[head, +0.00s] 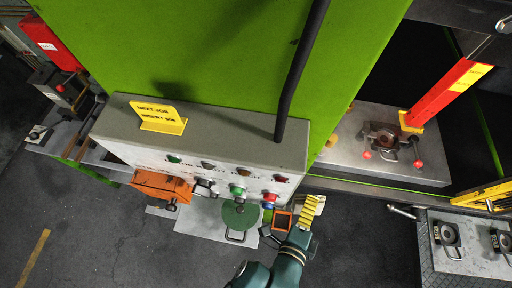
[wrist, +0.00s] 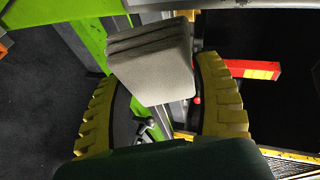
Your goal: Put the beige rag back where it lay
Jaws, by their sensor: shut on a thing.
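The beige rag (wrist: 152,62) is a folded, layered pad. In the wrist view it sits between the two yellow ribbed fingers of my gripper (wrist: 165,80), which is shut on it. The rag reaches beyond the fingertips. In the head view my gripper (head: 308,212) is near the right end of the grey control box, and only a pale edge of the rag (head: 320,203) shows beside the yellow finger. The place where the rag lay cannot be made out.
The grey control box (head: 210,140) with coloured buttons is mounted on the green press (head: 200,50). An orange-rimmed square holder (head: 281,221) is close left of my gripper. A metal die table (head: 360,150) is beyond it. A grey bench (head: 470,245) with gauges stands right.

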